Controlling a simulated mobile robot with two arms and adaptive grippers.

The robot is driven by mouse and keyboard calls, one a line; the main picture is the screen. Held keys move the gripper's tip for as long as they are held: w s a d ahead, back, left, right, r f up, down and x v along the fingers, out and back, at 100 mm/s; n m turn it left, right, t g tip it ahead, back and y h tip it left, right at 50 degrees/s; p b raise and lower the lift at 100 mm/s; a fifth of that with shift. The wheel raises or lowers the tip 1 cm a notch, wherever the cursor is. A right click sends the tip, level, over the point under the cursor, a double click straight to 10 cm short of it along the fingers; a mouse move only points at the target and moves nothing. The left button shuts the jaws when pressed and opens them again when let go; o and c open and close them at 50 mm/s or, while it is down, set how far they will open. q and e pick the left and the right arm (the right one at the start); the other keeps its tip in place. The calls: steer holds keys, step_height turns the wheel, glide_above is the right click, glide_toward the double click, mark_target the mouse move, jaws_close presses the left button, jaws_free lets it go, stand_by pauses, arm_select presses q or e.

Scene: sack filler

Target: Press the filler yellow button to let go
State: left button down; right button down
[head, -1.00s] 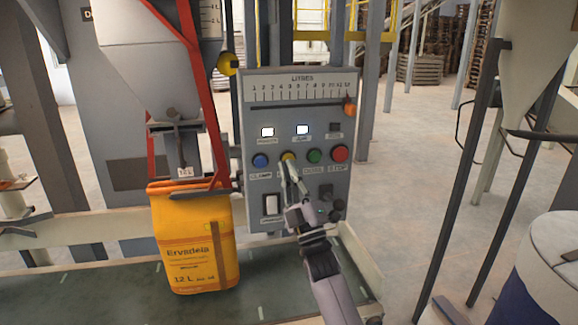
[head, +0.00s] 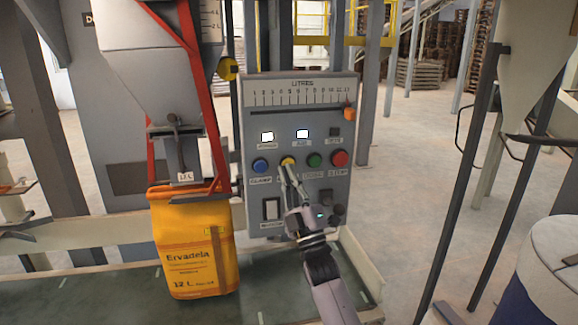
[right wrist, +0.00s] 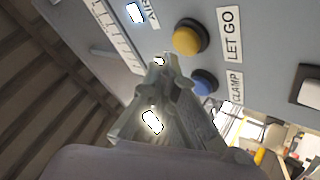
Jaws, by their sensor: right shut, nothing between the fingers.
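The yellow button (head: 288,160) is on the grey control panel (head: 262,210), between the blue button (head: 260,165) and the green button (head: 314,160). My right gripper (head: 286,169) is shut and empty, its fingertips just below and in front of the yellow button; touching or not is unclear. In the right wrist view the yellow button (right wrist: 187,39) shows beside the "LET GO" label, just past the fingertips (right wrist: 163,62). The yellow-orange sack (head: 196,245) hangs upright under the filler spout (head: 178,140). My left gripper is out of view.
Two lamps on the panel are lit white. A blue-and-white drum (head: 545,270) stands at lower right. The floor right of the panel is open.

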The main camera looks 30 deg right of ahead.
steer(key=shift+w, duration=0.15)
stand_by(0.3)
steer(key=shift+w+d+b, duration=0.1)
steer(key=shift+w+b, duration=0.25)
steer(key=shift+w, duration=0.2)
stand_by(0.4)
steer(key=shift+w+d+r+b, duration=0.1)
steer(key=shift+w+r+b, duration=0.2)
steer(key=shift+b, duration=0.2)
stand_by(0.6)
steer(key=shift+s+f, duration=0.1)
steer(key=shift+s, duration=0.05)
steer(key=shift+s+d+f+p, duration=0.1)
steer(key=shift+s+p, duration=0.15)
steer(key=shift+s, duration=0.15)
steer(key=shift+s+d+f+p, duration=0.1)
steer(key=shift+s+p, duration=0.1)
steer(key=shift+s, duration=0.15)
steer(key=shift+a, duration=0.15)
